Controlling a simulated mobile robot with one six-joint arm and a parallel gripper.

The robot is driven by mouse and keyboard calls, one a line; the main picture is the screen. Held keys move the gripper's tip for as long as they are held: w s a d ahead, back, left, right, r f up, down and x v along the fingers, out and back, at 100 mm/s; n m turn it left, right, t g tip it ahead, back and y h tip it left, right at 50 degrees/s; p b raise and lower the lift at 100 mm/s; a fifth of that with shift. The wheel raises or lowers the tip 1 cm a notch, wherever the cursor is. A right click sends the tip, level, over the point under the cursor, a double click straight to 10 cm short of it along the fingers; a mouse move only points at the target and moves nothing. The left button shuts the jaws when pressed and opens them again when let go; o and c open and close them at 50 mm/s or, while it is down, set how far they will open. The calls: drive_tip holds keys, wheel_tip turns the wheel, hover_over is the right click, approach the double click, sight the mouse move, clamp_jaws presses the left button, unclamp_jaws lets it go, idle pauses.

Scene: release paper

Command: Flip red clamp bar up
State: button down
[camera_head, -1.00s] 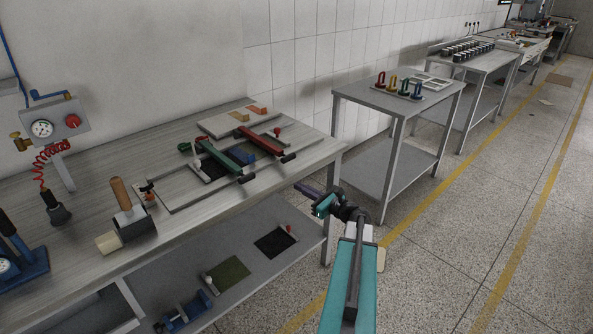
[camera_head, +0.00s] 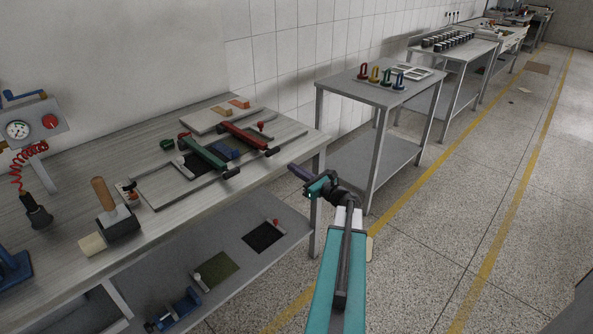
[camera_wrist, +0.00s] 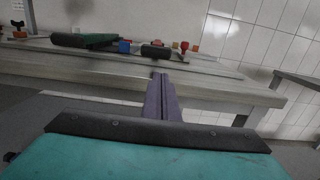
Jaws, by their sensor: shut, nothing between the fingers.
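The red clamp bar (camera_head: 241,135) lies low across the fixture on the workbench, with a black grip at its front right end. The green clamp bar (camera_head: 205,154) lies roughly parallel to it on the left. In the wrist view the green bar (camera_wrist: 95,41) shows at the upper left, and a black grip (camera_wrist: 155,51) lies ahead of the fingers; most of the red bar is hidden there. My gripper (camera_head: 293,169) is shut and empty, in front of the bench's right end and apart from both bars. Its purple fingers (camera_wrist: 160,82) point toward the bench.
The workbench (camera_head: 75,178) has a lower shelf with dark and green pads. A blue block (camera_head: 226,149) lies between the bars.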

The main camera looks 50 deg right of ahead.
sight(281, 164)
drive_tip(key=shift+w+d+r+p, duration=0.15)
drive_tip(key=shift+w+p, duration=0.25)
drive_tip(key=shift+w, duration=1.55)
drive_tip(key=shift+w+d+p, duration=0.1)
drive_tip(key=shift+w+p, duration=0.3)
drive_tip(key=shift+w, duration=1.5)
drive_tip(key=shift+a, duration=0.1)
